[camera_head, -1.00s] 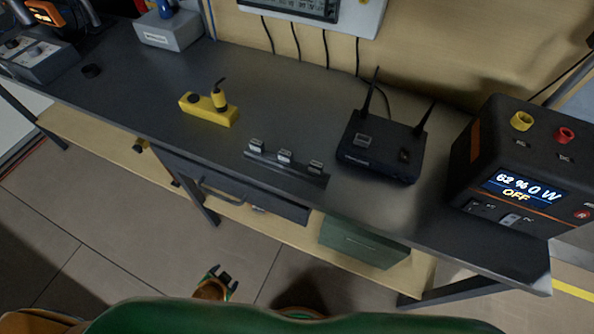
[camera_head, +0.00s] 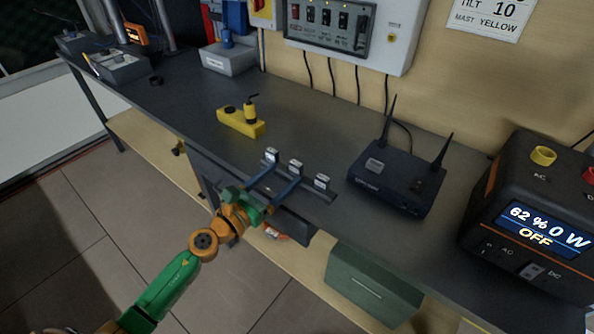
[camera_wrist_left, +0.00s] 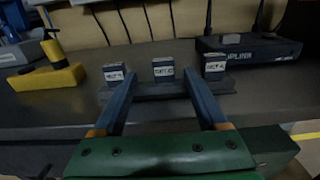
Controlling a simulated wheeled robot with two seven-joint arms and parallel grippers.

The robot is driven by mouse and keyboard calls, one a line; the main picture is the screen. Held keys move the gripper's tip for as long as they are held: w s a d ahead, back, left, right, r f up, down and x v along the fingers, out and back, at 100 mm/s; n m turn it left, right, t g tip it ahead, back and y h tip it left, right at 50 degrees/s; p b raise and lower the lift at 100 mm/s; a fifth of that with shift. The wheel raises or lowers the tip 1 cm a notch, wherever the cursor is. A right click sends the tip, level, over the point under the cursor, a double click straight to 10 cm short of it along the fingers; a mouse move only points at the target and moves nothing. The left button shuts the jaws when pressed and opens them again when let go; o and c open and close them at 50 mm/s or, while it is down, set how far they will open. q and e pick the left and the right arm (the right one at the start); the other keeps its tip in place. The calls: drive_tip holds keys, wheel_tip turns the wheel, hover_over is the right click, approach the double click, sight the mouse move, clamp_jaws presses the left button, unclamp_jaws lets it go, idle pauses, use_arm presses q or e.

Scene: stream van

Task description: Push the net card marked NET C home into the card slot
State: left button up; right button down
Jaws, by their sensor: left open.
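Three small grey cards with white labels stand in a row in a dark rack (camera_head: 313,192): a left card (camera_head: 271,155), a middle card (camera_head: 296,167) and a right card (camera_head: 322,182). Their label letters are too blurred to tell which is NET C. My left gripper (camera_head: 284,172) is open, its blue fingers reaching toward the rack. In the left wrist view the middle card (camera_wrist_left: 163,69) shows between the fingertips; contact cannot be told. A black router (camera_head: 395,185) with two antennas stands to the right, with a grey piece (camera_head: 376,164) and a small dark feature on top. My right gripper is out of view.
A yellow block (camera_head: 240,122) with an upright yellow and black piece lies left of the rack. A power station (camera_head: 535,215) reading OFF stands at the right. A green box (camera_head: 370,290) sits below the bench. Bare bench top lies behind the rack.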

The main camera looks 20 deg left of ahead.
sight(294, 167)
use_arm(q)
drive_tip(key=x, duration=0.5)
drive_tip(key=shift+d+r, duration=0.1)
drive_tip(key=shift+d, duration=0.2)
drive_tip(key=shift+w+d, duration=0.1)
drive_tip(key=shift+w, duration=0.25)
drive_tip(key=shift+s, duration=0.1)
clamp_jaws()
